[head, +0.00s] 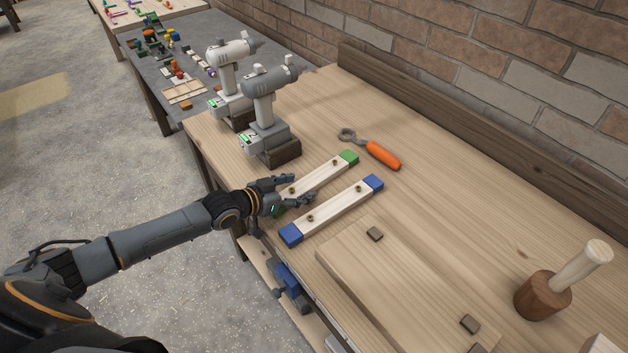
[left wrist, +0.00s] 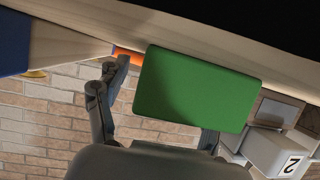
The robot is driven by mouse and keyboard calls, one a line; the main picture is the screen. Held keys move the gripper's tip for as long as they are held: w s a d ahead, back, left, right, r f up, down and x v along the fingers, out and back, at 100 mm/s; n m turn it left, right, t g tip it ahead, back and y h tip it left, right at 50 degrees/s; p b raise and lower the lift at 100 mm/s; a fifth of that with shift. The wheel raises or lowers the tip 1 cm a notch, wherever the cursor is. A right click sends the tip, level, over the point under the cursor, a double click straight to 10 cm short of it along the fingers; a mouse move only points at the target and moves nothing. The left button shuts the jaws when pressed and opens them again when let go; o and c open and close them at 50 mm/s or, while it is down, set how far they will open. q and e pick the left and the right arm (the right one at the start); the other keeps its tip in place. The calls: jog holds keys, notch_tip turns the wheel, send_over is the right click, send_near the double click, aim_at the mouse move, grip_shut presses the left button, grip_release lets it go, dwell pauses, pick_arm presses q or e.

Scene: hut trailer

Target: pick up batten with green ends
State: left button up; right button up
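The batten with green ends (head: 322,175) lies flat on the wooden workbench, its far green end in plain sight. Its near end is mostly hidden by my left gripper (head: 302,188). The gripper's fingers are apart, one on each side of the batten near that end. In the left wrist view a green end (left wrist: 197,88) fills the space in front of my left gripper (left wrist: 165,105), with a finger showing at either side. I see no clear grip on it. A batten with blue ends (head: 335,208) lies parallel on the right. My right gripper is not in view.
Two grey drills (head: 270,110) stand beyond my left gripper. An orange-handled tool (head: 382,154) lies past the far green end. A raised wooden board (head: 400,270) and a wooden mallet (head: 545,294) are on the right. A brick wall backs the bench.

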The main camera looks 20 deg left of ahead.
pick_arm(q)
jog(key=c, duration=1.1)
jog(key=shift+c, duration=0.7)
jog(key=shift+r, duration=0.15)
